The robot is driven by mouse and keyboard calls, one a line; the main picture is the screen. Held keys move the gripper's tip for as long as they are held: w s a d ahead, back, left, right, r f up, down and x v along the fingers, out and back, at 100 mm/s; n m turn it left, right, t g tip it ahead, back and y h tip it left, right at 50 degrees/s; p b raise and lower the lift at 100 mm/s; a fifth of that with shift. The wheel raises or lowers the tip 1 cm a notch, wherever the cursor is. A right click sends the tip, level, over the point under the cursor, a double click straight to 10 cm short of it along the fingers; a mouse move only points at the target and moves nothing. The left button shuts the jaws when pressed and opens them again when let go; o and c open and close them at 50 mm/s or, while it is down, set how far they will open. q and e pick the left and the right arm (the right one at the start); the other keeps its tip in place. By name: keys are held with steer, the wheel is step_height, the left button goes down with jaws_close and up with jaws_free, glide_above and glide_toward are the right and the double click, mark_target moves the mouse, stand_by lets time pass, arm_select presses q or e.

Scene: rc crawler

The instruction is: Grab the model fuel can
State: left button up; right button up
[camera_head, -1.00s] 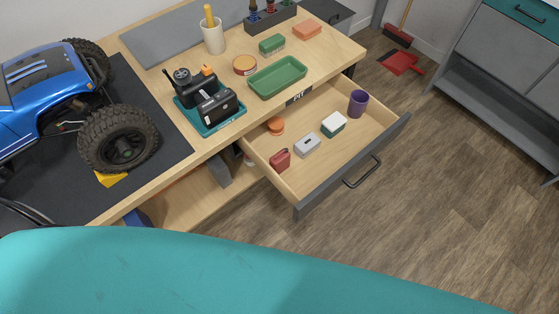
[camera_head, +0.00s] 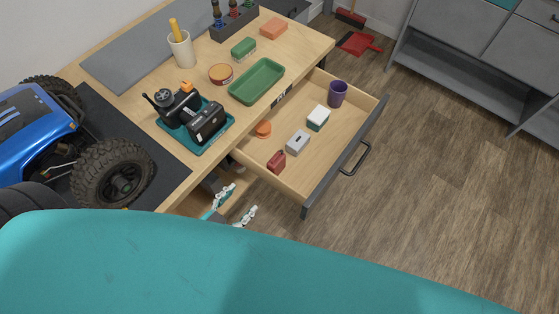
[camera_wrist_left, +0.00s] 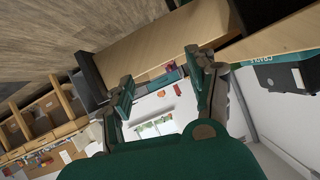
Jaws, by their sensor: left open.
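A small red can-shaped item (camera_head: 277,161), which looks like the model fuel can, lies in the near left corner of the open drawer (camera_head: 323,173). My left gripper (camera_head: 234,204) is open and empty, beside the bench's front edge, to the lower left of the drawer and apart from the red can. Part of it is hidden behind my teal body. In the left wrist view its two fingers (camera_wrist_left: 163,88) are spread with nothing between them. I cannot make out the can in that view. My right gripper is not in view.
The drawer also holds a grey box (camera_head: 298,142), an orange round item (camera_head: 263,129), a white-and-green box (camera_head: 318,117) and a purple cup (camera_head: 338,93). A teal tray (camera_head: 222,138) with black items and a green tray (camera_head: 257,81) stand on the bench. Floor right of the drawer is clear.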

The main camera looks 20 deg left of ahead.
arm_select(q)
step_height(320, 180, up, 4)
steer(key=w, duration=0.1)
glide_toward(280, 155)
steer(key=shift+w+d+f+t, duration=0.1)
steer(key=shift+w+f+t, duration=0.2)
steer(key=shift+w+f, duration=0.8)
steer(key=shift+w+d+f, duration=0.15)
steer(key=shift+w+f, duration=0.05)
steer(key=shift+w, duration=0.2)
steer(key=shift+w+d+h, duration=0.15)
steer(key=shift+w+h, duration=0.15)
steer(key=shift+w, duration=0.05)
steer(key=x, duration=0.3)
steer(key=shift+w+d+r+p, duration=0.1)
steer(key=shift+w+d+p, duration=0.1)
steer(key=shift+w+p, duration=0.15)
steer(key=shift+w+d+f, duration=0.1)
steer(key=shift+w+f, duration=0.1)
steer(key=shift+w, duration=0.15)
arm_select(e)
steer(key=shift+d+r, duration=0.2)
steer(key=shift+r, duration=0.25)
arm_select(q)
steer(key=shift+s, duration=0.1)
